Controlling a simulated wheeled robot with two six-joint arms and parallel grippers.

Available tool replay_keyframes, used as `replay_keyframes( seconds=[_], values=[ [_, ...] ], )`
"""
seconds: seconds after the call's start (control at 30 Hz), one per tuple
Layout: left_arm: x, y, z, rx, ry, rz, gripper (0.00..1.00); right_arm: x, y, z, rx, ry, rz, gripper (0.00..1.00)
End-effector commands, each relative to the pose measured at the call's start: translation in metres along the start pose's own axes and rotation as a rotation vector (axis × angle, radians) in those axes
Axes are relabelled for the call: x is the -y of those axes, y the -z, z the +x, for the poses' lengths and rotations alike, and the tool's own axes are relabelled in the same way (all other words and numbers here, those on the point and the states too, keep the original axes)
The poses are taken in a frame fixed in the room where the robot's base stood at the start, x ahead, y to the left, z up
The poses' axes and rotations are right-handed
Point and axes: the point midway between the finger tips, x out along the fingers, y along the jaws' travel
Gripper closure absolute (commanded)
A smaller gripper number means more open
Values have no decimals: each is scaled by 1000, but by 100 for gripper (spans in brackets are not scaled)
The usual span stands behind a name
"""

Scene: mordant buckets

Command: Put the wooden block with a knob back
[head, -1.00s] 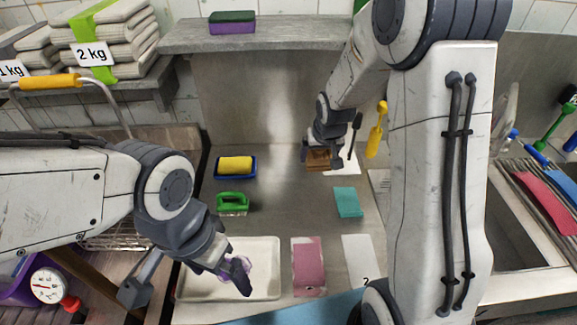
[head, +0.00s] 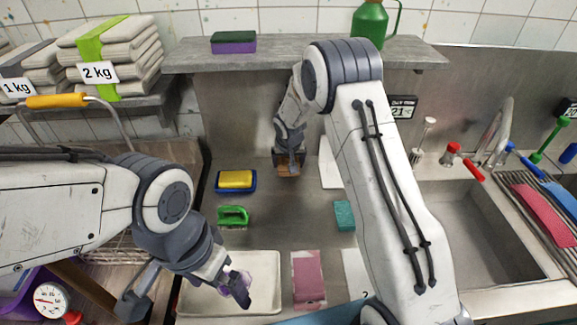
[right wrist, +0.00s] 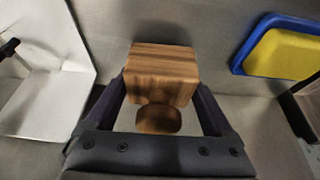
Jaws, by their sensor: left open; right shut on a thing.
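The wooden block with a knob (right wrist: 162,62) is striped brown wood with a round knob on the side towards the wrist. In the right wrist view my right gripper (right wrist: 160,92) has a finger on either side of it and is shut on it. In the head view the block (head: 289,170) is under my right gripper (head: 288,156), near the back wall. I cannot tell whether it touches the counter. My left gripper (head: 236,290) is open over a white tray (head: 268,262), by a purple thing partly hidden behind its fingers.
A yellow sponge in a blue dish (head: 236,190) is left of the block. A green-handled brush (head: 233,216), teal block (head: 344,215) and pink cloth (head: 308,278) lie nearer. A white sheet (head: 330,165) lies right of the block. A grey shelf (head: 300,56) overhangs behind. The middle counter is clear.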

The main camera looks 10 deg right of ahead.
Motion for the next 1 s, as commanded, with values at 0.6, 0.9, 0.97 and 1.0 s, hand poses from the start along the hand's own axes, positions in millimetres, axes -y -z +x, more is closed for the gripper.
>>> replay_keyframes(
  seconds=[0.6, 0.9, 0.97, 1.0],
  values=[
    [0, 0, 0, 0, 0, 0, 0, 0, -11, 26, 0, 0, 1, 9],
    [0, 0, -2, 0, 0, 0, 0, 0, -10, 23, 1, 0, 1, 0],
    [0, 0, -6, 0, 0, 0, 0, 0, -9, 20, 0, 0, 0, 0],
    [0, 0, -5, 0, 0, 0, 0, 0, -8, 18, -1, 1, 0, 0]
  ],
)
